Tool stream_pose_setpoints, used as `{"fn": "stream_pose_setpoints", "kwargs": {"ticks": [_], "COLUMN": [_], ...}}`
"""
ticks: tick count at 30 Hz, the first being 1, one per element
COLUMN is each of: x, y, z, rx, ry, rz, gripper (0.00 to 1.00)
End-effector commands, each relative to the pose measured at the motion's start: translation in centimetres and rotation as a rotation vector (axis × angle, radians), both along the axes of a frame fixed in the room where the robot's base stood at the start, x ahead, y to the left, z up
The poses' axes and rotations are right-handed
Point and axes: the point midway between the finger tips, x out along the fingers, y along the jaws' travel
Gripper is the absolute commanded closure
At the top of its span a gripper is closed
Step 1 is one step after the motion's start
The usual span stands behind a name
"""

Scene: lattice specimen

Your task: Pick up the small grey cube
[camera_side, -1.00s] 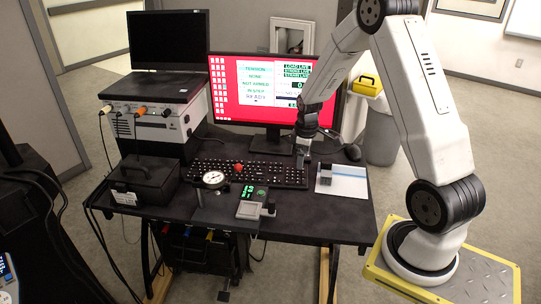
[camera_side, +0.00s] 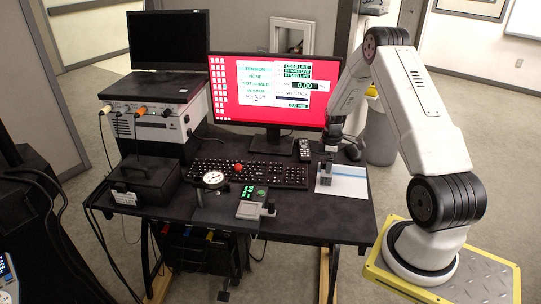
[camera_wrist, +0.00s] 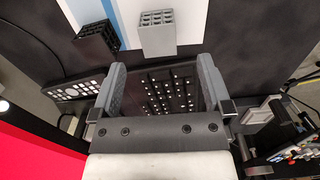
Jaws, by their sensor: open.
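The small grey cube (camera_wrist: 158,33), a light grey lattice block, sits at the edge of a white and blue card at the top of the wrist view. In the side view it appears as a small block (camera_side: 325,180) on the card's left part. My gripper (camera_wrist: 161,75) is open and empty. Its two grey fingers are apart, with the keyboard visible below and between them. The cube lies beyond the fingertips, not between them. In the side view my gripper (camera_side: 330,151) hangs just above and behind the cube; its fingertips are hard to make out.
A dark lattice block (camera_wrist: 97,42) stands beside the grey cube. The card (camera_side: 350,183) lies at the desk's right. A remote (camera_side: 303,150), the keyboard (camera_side: 250,173) and the monitor (camera_side: 231,77) are close by. A gauge (camera_side: 213,179) and display device (camera_side: 251,205) stand in front.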

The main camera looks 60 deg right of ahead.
Motion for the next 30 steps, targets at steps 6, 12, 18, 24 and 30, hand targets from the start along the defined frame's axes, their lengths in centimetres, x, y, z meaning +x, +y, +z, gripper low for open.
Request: {"fn": "stream_pose_setpoints", "kwargs": {"ticks": [6, 12, 18, 24, 30], "x": [0.0, 0.0, 0.1, 0.1, 0.1], "y": [0.0, 0.0, 0.0, -0.1, -0.1], "z": [-0.8, -1.2, -2.8, -4.9, -6.0], "rx": [-0.001, 0.0, 0.0, 0.001, -0.002], "ry": [0.0, 0.0, 0.0, 0.001, -0.001], "rz": [0.0, 0.0, 0.0, -0.001, -0.001], "gripper": [0.0, 0.0, 0.0, 0.0, 0.0]}}
